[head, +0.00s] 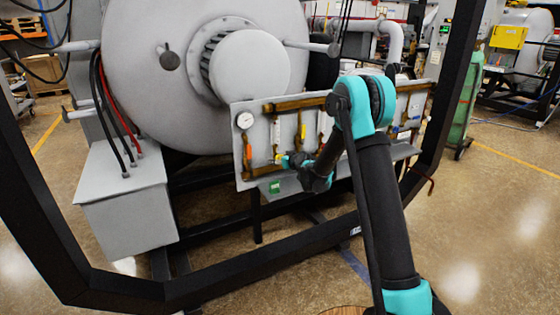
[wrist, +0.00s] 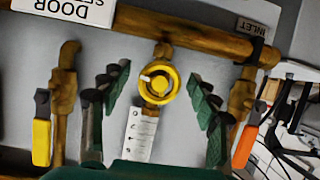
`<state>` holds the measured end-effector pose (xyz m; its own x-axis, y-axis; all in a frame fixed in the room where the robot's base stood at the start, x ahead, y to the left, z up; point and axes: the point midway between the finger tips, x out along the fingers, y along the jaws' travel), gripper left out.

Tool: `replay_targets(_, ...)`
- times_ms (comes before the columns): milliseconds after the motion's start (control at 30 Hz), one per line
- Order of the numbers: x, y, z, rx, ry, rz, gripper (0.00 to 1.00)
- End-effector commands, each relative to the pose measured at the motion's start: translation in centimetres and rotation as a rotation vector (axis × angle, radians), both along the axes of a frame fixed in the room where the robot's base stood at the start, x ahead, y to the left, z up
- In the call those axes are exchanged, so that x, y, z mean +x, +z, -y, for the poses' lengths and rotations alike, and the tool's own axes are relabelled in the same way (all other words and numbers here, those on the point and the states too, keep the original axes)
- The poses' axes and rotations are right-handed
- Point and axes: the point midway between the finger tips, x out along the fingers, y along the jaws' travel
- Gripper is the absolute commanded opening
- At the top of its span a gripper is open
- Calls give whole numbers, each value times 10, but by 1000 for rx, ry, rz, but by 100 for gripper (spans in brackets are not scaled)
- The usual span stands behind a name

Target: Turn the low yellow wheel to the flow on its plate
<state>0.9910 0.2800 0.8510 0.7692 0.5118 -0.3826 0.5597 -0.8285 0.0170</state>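The yellow wheel (wrist: 166,91) sits on a brass fitting below a brass pipe in the wrist view, with a white mark at its upper left. A white plate (wrist: 139,136) with small printed marks lies just below it in the picture; its print is too small to read. My gripper (wrist: 156,74) is open, its dark green fingers to the left and right of the wheel with gaps on both sides.
A yellow lever (wrist: 41,142) and an orange lever (wrist: 246,147) flank my fingers. Upside-down DOOR (wrist: 72,12) and INLET (wrist: 252,26) labels are on the panel. In the head view, a gauge (head: 245,120) is at the panel's left, and a black frame (head: 250,262) runs in front.

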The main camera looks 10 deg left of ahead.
Motion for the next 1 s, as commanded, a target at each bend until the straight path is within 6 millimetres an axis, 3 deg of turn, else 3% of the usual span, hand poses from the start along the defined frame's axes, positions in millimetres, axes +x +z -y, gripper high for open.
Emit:
replay_targets(67,0,0,0,0,0,0,53)
replay_targets(400,0,0,0,0,0,0,11)
replay_targets(733,0,0,1,42,0,-28,11)
replay_targets(1000,1,0,1,188,-1,-127,11)
